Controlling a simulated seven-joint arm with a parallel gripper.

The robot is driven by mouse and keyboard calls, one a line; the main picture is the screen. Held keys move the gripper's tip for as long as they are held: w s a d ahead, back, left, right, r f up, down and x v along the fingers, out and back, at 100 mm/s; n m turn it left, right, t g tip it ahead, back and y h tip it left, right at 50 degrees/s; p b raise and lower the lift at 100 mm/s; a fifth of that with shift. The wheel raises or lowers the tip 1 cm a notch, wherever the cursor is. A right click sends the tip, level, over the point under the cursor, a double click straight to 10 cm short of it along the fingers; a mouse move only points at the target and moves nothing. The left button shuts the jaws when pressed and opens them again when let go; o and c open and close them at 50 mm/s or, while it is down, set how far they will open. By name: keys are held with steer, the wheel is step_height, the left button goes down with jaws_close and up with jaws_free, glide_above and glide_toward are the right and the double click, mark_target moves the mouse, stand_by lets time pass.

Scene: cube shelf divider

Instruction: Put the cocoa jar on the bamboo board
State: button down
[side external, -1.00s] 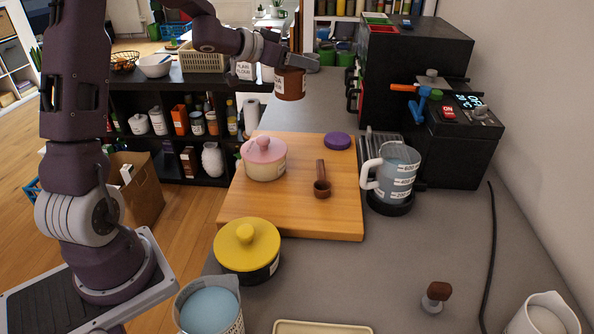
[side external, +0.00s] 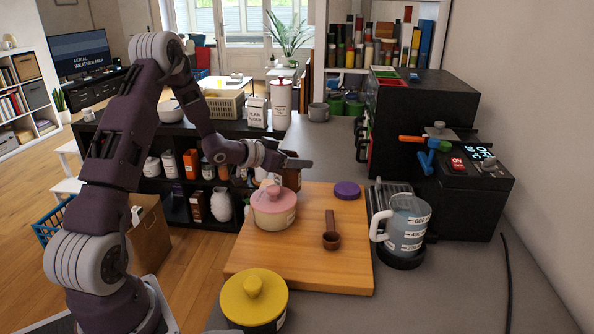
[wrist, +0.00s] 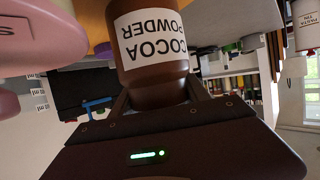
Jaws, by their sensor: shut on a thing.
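The cocoa jar (wrist: 158,75) is brown with a white "COCOA POWDER" label, upside down in the wrist view. My gripper (wrist: 160,98) is shut on it, with a finger on each side. In the side view my gripper (side external: 291,164) is low over the far left part of the bamboo board (side external: 300,268). There the jar (side external: 291,180) shows only in part, behind the pink-lidded pot (side external: 274,209). Its base is hidden, so I cannot tell whether it touches the board.
A wooden scoop (side external: 331,232) and a purple lid (side external: 347,190) lie on the board. A measuring jug (side external: 407,225) and black coffee machine (side external: 420,140) stand to the right. A yellow-lidded pot (side external: 253,298) stands in front. The board's front right is bare.

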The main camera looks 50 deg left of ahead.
steer(key=shift+f, duration=0.7)
steer(key=shift+f, duration=0.1)
steer(key=c, duration=0.6)
jaws_free()
steer(key=shift+o, duration=0.2)
